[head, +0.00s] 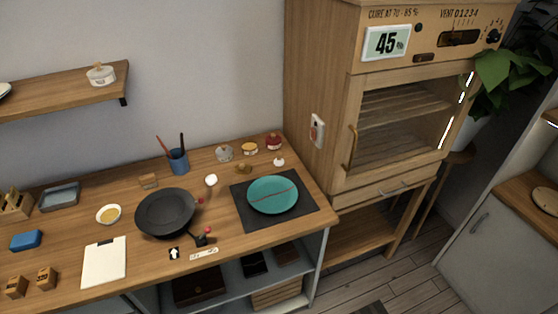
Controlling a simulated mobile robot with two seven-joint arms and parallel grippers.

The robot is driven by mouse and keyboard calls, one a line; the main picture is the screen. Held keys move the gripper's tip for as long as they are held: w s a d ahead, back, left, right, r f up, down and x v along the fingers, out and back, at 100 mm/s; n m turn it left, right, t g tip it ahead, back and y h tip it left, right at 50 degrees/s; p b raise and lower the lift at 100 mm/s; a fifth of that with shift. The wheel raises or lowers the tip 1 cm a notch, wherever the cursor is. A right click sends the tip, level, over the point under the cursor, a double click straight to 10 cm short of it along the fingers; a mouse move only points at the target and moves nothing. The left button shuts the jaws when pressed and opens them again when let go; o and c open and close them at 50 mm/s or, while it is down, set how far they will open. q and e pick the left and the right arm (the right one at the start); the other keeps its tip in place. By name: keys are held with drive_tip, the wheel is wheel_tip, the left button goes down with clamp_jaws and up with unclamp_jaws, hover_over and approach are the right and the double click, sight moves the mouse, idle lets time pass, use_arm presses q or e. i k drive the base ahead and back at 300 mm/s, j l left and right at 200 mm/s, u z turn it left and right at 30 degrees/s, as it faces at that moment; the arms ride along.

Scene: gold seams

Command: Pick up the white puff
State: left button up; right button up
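Two small white round things lie on the wooden worktop, and I cannot tell for sure which is the white puff. One white ball (211,180) sits right of the dark bowl and left of the dark mat. The other white thing (279,161) is near the back right, behind the teal plate and below the red-lidded jar. Both are small in the head view and nothing covers them. Neither of my grippers shows in the head view.
Several jars line the back. A wooden cabinet (340,150) rises at right.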

sight(278, 162)
drive_tip(key=i+l+u, duration=0.1)
drive_tip(key=l, duration=0.2)
drive_tip(key=i+l, duration=0.25)
drive_tip(key=i+l+u, duration=0.15)
drive_tip(key=l, duration=0.2)
drive_tip(key=i+l+u, duration=0.1)
drive_tip(key=l, duration=0.25)
